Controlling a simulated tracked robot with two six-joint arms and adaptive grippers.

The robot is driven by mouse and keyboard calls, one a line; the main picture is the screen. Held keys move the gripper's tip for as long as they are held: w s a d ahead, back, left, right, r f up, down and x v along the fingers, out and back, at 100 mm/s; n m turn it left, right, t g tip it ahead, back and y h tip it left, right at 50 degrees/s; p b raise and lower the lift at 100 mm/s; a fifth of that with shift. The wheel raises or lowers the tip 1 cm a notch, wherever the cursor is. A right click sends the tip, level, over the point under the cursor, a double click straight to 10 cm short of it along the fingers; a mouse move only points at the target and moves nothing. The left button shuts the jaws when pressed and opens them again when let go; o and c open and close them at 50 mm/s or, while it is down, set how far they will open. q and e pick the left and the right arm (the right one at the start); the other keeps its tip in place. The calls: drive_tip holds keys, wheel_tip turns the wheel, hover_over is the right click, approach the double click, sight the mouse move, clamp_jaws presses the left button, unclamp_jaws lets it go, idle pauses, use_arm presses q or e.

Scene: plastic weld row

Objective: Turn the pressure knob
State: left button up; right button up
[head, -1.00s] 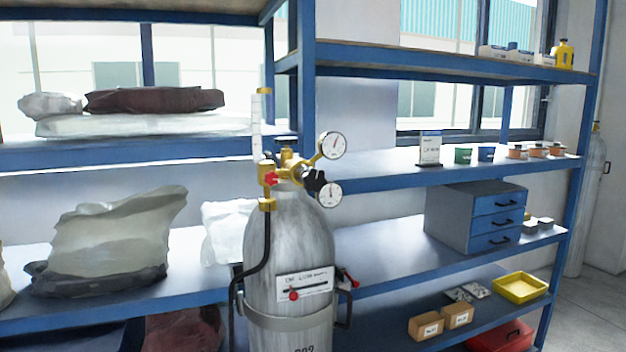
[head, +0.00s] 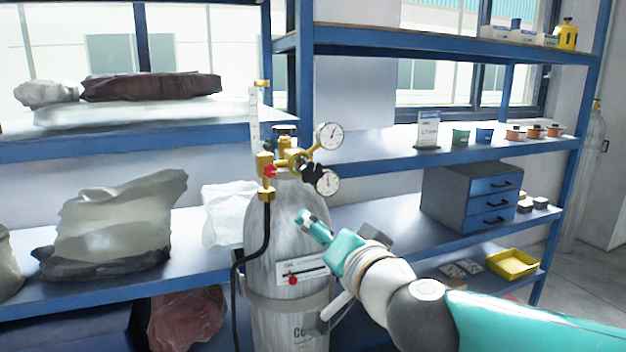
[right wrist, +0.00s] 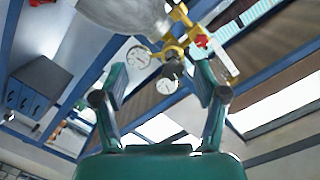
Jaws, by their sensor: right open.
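A black knob (head: 312,172) sits on the brass regulator (head: 283,160) on top of a grey gas cylinder (head: 268,225), close to two round white gauges. I take it to be the pressure knob. My right gripper (head: 308,221) is in front of the cylinder, below the knob and apart from it. In the right wrist view the gripper (right wrist: 161,72) is open and empty, and the black knob (right wrist: 172,69) appears between its fingers, farther off. My left gripper is not in view.
The upper gauge (head: 330,136) and lower gauge (head: 327,182) crowd the knob. A red knob (head: 269,171) and a clear flow tube (head: 255,120) are at its left. A black hose (head: 265,240) hangs down the cylinder. Blue shelves (head: 385,200) stand behind.

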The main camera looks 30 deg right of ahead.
sight(314, 173)
drive_tip(key=s+d+r+m+t+h, duration=0.1)
drive_tip(key=s+d+r+m, duration=0.1)
drive_tip(key=s+r, duration=0.3)
drive_tip(key=x, duration=0.6)
drive_tip(key=b+x, duration=0.1)
drive_tip(key=x, duration=1)
drive_tip(key=shift+w+a+r, duration=0.1)
drive_tip(key=shift+w+r, duration=0.25)
drive_tip(key=shift+w, duration=0.05)
drive_tip(key=c, duration=1.2)
drive_tip(key=shift+o, duration=0.2)
drive_tip(key=shift+f+m, duration=0.1)
drive_tip(key=shift+m, duration=1)
